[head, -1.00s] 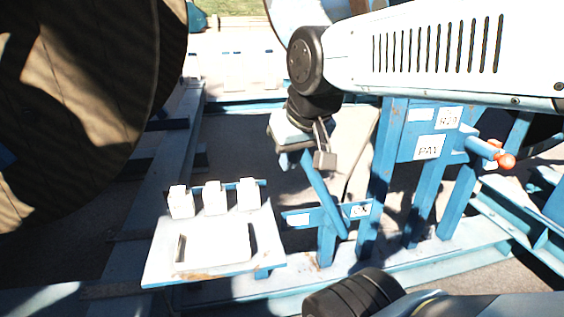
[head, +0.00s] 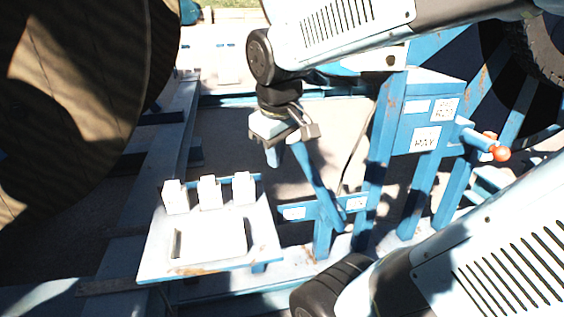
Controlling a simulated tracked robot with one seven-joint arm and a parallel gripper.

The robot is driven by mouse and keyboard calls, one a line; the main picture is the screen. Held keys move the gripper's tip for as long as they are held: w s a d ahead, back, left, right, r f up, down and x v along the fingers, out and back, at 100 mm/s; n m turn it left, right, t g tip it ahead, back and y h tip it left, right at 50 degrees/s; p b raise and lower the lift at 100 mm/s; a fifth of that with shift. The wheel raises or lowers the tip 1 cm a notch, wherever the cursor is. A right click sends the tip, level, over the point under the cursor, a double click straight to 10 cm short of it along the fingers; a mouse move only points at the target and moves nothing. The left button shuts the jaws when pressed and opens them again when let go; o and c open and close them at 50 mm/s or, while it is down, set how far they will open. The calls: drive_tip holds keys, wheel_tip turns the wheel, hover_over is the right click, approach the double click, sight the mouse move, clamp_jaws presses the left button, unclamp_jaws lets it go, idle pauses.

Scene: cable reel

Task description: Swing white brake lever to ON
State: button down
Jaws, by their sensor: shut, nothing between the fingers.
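The brake lever (head: 320,186) shows as a blue bar in the head view, leaning up and left from its pivot on the frame; I see no clearly white part on it. Its upper end is partly hidden by my gripper. A white label (head: 356,202) to its right seems to read ON; the label (head: 293,213) to its left is too small to read. My gripper (head: 312,132) is shut and empty at the lever's upper end. I cannot tell whether it touches the lever.
A white plate with blocks (head: 208,240) stands left of the lever. A blue post stand (head: 413,130) with labels and an orange-red knob (head: 501,154) is to the right. A large cable reel (head: 70,110) fills the left. Blue frame rails run around the floor.

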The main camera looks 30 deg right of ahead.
drive_tip(key=w+d+f+n+g+h, duration=0.35)
drive_tip(key=w+f+n+h, duration=0.2)
drive_tip(key=f+n, duration=0.2)
drive_tip(key=w+d+f+n+g+h, duration=0.3)
drive_tip(key=w+f+n+g+h, duration=0.15)
drive_tip(key=w+f+n, duration=0.3)
drive_tip(key=w+a+f+n+t+h, duration=0.3)
drive_tip(key=w+f+n+h, duration=0.6)
drive_tip(key=n, duration=0.8)
drive_tip(key=shift+w+f+n+t+h, duration=0.2)
drive_tip(key=shift+w+n+t+h, duration=0.35)
drive_tip(key=shift+h, duration=1.15)
drive_tip(key=shift+w+d+g, duration=0.1)
drive_tip(key=shift+g, duration=0.15)
drive_tip(key=w+x, duration=0.1)
drive_tip(key=x, duration=1.3)
drive_tip(key=shift+s, duration=0.45)
